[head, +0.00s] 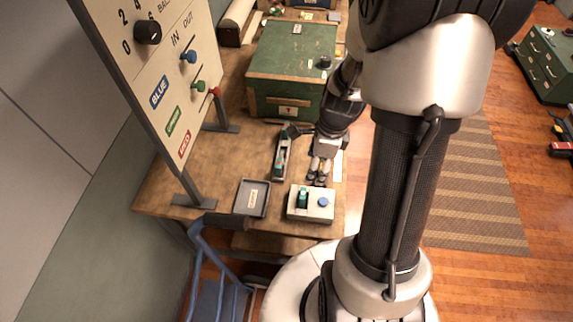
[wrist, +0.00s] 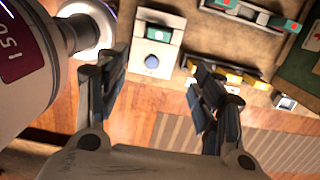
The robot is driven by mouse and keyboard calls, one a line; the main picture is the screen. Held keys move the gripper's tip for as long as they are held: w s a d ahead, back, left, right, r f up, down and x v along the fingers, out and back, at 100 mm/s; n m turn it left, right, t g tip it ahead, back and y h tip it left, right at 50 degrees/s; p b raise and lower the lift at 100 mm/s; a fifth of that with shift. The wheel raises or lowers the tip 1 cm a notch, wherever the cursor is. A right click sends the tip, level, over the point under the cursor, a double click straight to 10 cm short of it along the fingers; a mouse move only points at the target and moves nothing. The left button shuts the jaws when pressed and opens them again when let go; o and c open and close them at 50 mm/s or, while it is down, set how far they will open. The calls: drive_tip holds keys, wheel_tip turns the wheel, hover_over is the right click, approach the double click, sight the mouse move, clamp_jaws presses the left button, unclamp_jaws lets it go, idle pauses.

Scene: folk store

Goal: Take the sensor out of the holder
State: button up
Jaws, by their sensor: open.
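A small white box (head: 325,213) stands at the front of the workbench, with a dark green block (head: 303,197) set in its left part and a round blue button (head: 323,202) on its right. It looks like the holder with the sensor in it, though no label confirms this. In the wrist view the white box (wrist: 146,73) is ahead, with the green block (wrist: 157,33) upright beyond the blue button (wrist: 152,62). My gripper (head: 318,180) is just behind the box in the head view. In the wrist view its fingers (wrist: 158,88) are apart and empty.
A grey tray (head: 264,209) lies left of the box. A long holder with a green and grey device (head: 283,155) lies behind. A green chest (head: 290,65) stands at the back. A control panel (head: 160,60) rises at left.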

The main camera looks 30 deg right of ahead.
drive_tip(key=b, duration=0.5)
hover_over(303, 193)
drive_tip(key=d, duration=0.1)
wheel_tip(303, 193, down, 11)
drive_tip(key=shift+a+f+b, duration=0.15)
drive_tip(key=shift+f+b, duration=0.4)
drive_tip(key=shift+f, duration=0.5)
drive_tip(key=shift+a+f+b, duration=0.2)
drive_tip(key=shift+f+b, duration=0.3)
drive_tip(key=shift+f, duration=0.5)
drive_tip(key=shift+a+f+b, duration=0.15)
drive_tip(key=shift+f+b, duration=0.4)
drive_tip(key=shift+f, duration=0.5)
drive_tip(key=shift+r, duration=0.1)
drive_tip(key=c, duration=1.3)
drive_tip(key=shift+o, duration=0.2)
